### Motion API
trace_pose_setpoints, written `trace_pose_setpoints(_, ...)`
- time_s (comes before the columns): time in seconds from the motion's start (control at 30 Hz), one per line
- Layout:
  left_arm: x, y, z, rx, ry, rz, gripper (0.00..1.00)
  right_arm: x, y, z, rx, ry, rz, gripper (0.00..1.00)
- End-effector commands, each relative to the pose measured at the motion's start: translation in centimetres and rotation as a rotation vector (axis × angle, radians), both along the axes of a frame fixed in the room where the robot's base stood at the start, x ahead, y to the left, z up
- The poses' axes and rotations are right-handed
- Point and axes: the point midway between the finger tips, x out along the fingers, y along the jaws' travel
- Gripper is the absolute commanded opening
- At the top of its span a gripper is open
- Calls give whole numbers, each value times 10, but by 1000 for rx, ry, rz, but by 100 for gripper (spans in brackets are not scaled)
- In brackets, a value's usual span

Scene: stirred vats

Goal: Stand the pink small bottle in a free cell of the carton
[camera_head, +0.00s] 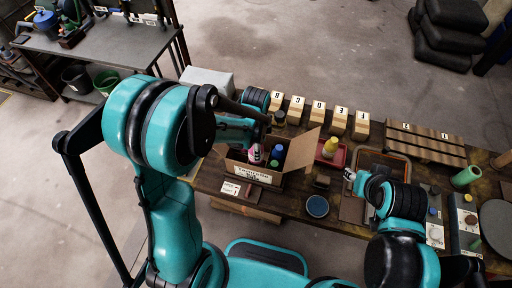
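The open cardboard carton (239,171) stands on the wooden table, its flaps spread out. The pink small bottle (255,153) shows at the carton's left side, upright or nearly so; its lower part is hidden by the carton wall. A blue-capped bottle (278,151) and a green one (274,163) stand in cells beside it. My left gripper (263,139) is just above the pink bottle, largely hidden by my own arm; I cannot tell whether its fingers hold the bottle. My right gripper (349,175) is right of the carton, small and apart from it, its fingers unclear.
A yellow bottle (330,148) stands on a red tray (339,158) right of the carton. Several lettered blocks (318,113) line the back edge. A green cylinder (466,176) stands far right.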

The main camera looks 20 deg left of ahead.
Motion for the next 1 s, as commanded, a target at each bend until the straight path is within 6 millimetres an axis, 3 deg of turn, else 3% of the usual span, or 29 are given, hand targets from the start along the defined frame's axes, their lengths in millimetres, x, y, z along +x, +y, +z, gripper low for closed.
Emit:
trace_pose_setpoints(0.53,0,0,-4,0,0,0,8,0,0,-4,0,0,0,40)
trace_pose_setpoints(1.0,0,0,-22,0,0,0,8,0,0,-21,0,0,0,40)
